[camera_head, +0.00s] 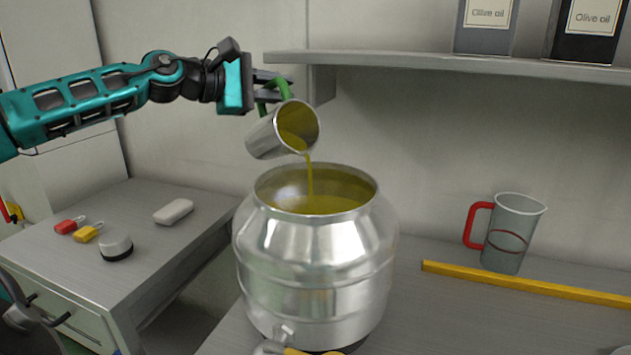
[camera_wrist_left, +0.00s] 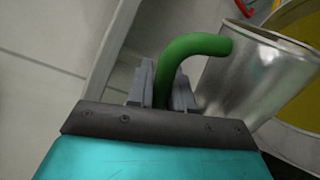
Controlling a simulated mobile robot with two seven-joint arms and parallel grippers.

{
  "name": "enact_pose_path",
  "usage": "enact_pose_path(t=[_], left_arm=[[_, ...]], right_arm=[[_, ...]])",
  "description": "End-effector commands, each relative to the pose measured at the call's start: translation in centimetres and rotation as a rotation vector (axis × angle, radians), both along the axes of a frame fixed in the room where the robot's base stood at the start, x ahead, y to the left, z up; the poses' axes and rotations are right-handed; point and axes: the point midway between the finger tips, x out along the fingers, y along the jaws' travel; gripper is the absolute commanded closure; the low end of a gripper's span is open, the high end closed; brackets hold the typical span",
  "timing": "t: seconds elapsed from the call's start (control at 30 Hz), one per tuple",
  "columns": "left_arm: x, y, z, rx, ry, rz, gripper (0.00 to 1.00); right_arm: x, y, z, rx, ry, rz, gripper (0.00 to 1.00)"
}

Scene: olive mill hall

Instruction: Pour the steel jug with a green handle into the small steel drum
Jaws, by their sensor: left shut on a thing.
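The steel jug (camera_head: 268,138) is tilted over the open small steel drum (camera_head: 315,262), its mouth facing down and to the right. A thin stream of yellow-green oil falls from its lip into the drum, which holds the same oil. My left gripper (camera_head: 272,84) is shut on the jug's green handle. In the left wrist view the fingers of my left gripper (camera_wrist_left: 162,88) sit on both sides of the green handle, and the steel jug (camera_wrist_left: 255,78) is to the right, beside the drum's oil. My right gripper is not in view.
A clear measuring jug (camera_head: 510,235) with a red handle stands right of the drum, behind a yellow bar (camera_head: 520,284). A wall shelf (camera_head: 440,63) holds olive oil tins (camera_head: 485,25). A side table (camera_head: 50,262) at left carries padlocks (camera_head: 87,233) and a white block (camera_head: 173,212).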

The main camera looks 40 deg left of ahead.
Motion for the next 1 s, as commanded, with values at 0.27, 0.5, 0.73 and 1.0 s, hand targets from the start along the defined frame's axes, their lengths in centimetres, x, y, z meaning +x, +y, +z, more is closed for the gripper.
enact_pose_path(t=[0.27,0.5,0.73,1.0], left_arm=[[-0.06,-0.15,0.46,0.021,-0.010,0.001,1.00],[-0.09,-0.27,0.63,0.036,-0.014,0.001,1.00],[-0.13,-0.39,0.74,0.051,-0.018,0.001,1.00],[-0.16,-0.53,0.93,0.068,-0.023,0.002,1.00]], right_arm=[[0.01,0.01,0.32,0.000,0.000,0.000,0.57],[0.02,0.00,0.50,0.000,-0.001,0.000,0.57],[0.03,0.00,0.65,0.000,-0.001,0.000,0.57],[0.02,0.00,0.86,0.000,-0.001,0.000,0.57]])
